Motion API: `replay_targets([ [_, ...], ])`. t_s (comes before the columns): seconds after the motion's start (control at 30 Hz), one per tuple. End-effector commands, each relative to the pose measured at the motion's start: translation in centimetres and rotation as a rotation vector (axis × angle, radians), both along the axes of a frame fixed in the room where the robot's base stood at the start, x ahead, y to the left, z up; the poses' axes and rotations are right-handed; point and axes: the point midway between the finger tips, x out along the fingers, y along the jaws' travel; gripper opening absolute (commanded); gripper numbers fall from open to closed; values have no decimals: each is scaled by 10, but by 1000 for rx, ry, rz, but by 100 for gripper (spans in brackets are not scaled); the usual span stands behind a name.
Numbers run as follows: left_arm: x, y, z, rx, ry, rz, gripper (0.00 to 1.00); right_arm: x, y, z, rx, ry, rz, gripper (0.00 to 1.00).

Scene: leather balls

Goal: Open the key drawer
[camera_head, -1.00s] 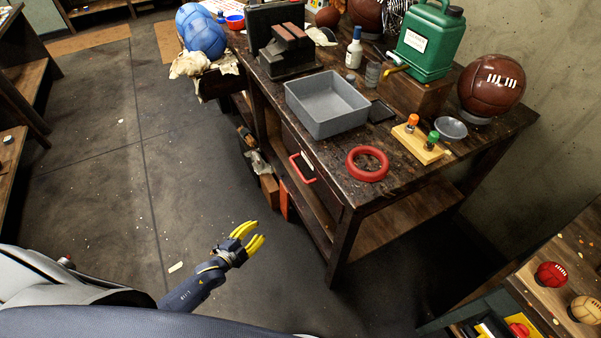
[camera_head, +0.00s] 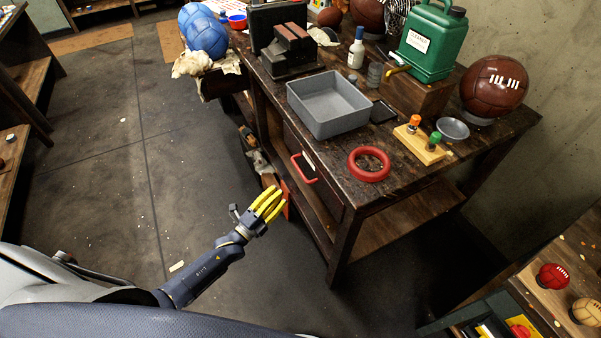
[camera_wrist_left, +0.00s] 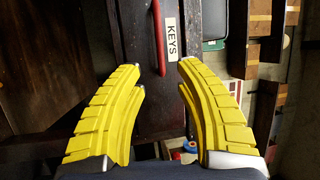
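The key drawer (camera_head: 318,176) is in the front of the dark wooden workbench, below the grey tray, and looks closed. Its red handle (camera_head: 302,168) is on the drawer front. In the left wrist view the red handle (camera_wrist_left: 159,38) stands beside a white KEYS label (camera_wrist_left: 171,40), ahead of the yellow fingertips and between their lines. My left gripper (camera_head: 268,203) has its yellow fingers apart and empty, below and left of the handle and not touching it. It also shows in the left wrist view (camera_wrist_left: 160,76). My right gripper is not in view.
On the workbench stand a grey tray (camera_head: 330,126), a red ring (camera_head: 369,175), a yellow block with two pegs (camera_head: 420,152), a green can (camera_head: 430,45) and a brown ball (camera_head: 494,87). A lower shelf (camera_head: 395,222) runs under the top. The floor left of the bench is mostly clear.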

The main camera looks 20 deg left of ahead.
Motion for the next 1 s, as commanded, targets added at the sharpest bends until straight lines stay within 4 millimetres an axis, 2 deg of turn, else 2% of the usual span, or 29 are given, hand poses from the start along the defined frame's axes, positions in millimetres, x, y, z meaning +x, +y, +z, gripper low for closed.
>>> replay_targets([
  [0.3, 54, -24, 11, 0, -1, 0, 34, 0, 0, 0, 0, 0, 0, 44],
  [0.5, 81, -36, 15, 1, 0, 0, 34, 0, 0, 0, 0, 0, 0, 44],
  [0.7, 98, -44, 18, 0, 1, 0, 34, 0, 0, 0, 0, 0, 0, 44],
  [1.0, 107, -48, 20, 1, 2, 1, 34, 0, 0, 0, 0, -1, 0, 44],
])
